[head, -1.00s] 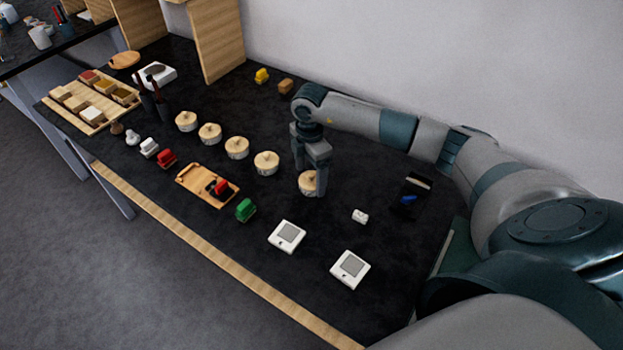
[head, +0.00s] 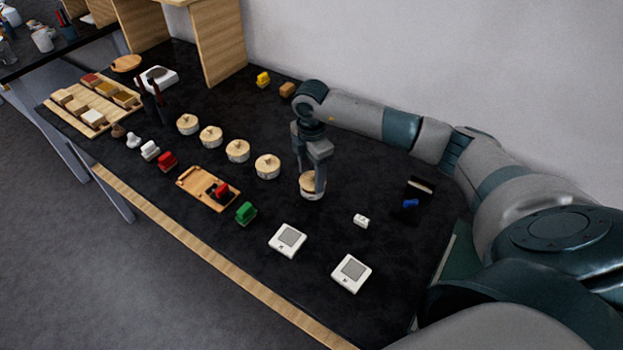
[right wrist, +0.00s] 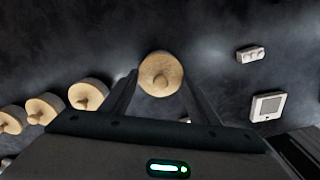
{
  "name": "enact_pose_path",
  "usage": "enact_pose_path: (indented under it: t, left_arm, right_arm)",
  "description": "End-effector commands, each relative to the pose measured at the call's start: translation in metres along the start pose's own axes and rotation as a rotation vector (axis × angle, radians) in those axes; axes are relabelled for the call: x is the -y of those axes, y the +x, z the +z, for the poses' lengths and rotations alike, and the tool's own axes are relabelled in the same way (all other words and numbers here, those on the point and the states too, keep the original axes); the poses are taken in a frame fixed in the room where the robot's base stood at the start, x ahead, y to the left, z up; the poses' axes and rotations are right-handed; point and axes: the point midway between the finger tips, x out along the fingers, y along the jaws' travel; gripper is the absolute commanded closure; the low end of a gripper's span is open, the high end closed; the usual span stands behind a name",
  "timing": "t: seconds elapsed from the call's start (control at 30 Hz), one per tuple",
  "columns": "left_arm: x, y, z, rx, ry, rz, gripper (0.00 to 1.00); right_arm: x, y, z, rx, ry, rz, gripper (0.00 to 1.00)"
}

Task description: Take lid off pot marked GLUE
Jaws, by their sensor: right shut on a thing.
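The pots are pale, round and squat, with wooden knobbed lids, and stand in a slanting row. The gripped pot (head: 313,196) is the one nearest my right arm. My right gripper (head: 314,184) points down, its fingers at opposite sides of the wooden lid (head: 306,181), shut on it. The right wrist view shows this lid (right wrist: 160,74) and its knob between the fingertips. The lid appears to be on or close over the pot; I cannot tell any gap. No GLUE marking is readable. My left gripper is not in view.
Several other lidded pots (head: 267,166) stand to the left. Two white square devices (head: 288,239) and a small white block (head: 361,220) lie nearer the front. A dark tray with a blue piece (head: 411,203) is at right. A wooden tray (head: 207,189) lies left of front centre.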

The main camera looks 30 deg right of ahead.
Motion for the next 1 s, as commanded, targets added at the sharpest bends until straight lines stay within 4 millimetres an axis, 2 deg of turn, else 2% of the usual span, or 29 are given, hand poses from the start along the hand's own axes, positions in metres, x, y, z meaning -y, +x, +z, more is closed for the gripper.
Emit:
enact_pose_path:
  t: [0.17,0.5,0.7,1.0]
  left_arm:
    - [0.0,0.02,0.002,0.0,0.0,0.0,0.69]
    - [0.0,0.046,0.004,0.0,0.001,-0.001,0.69]
    - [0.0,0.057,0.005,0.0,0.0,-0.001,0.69]
    - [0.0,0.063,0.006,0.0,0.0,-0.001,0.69]
  right_arm:
    - [-0.002,-0.024,0.0,0.0,-0.001,0.007,0.66]
    - [0.053,-0.061,0.042,0.004,0.001,0.003,0.67]
    - [0.078,-0.081,0.06,0.003,0.0,0.001,0.67]
    - [0.093,-0.095,0.07,0.0,0.0,0.001,0.66]
